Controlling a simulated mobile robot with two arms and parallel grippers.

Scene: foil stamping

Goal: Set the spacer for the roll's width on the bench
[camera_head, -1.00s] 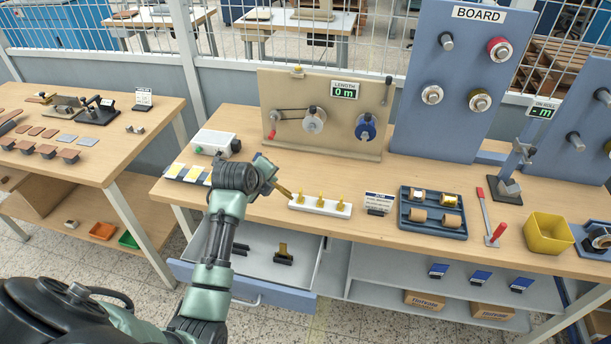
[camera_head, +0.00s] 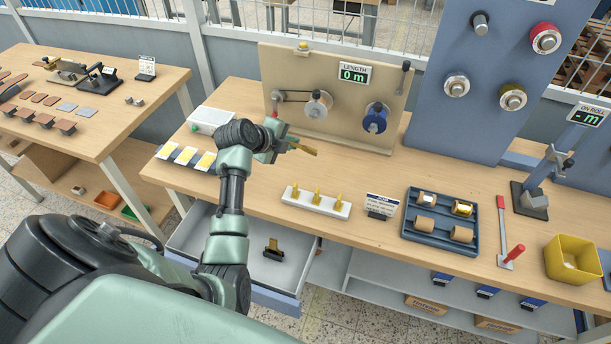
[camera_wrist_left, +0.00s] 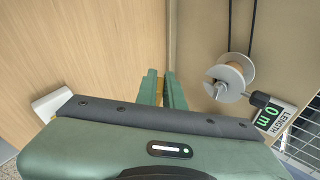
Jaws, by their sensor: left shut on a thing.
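My left gripper (camera_head: 289,142) is shut on a brass-coloured piece, perhaps a spacer (camera_head: 306,150), and holds it above the bench in front of the winding panel (camera_head: 335,126). In the left wrist view my gripper (camera_wrist_left: 161,80) points at the bench top, with a sliver of brass between its fingers. The winding panel bears a silver spool (camera_head: 317,106), also in the left wrist view (camera_wrist_left: 231,78), and a blue roll (camera_head: 376,119). My right gripper is out of view.
A blue tray (camera_head: 439,241) with several rolls, a sign (camera_head: 381,206), a red-handled tool (camera_head: 503,235) and a yellow bin (camera_head: 570,260) stand to the right. An open drawer (camera_head: 293,268) sits below the bench. Foil cards (camera_head: 187,156) lie left of my gripper.

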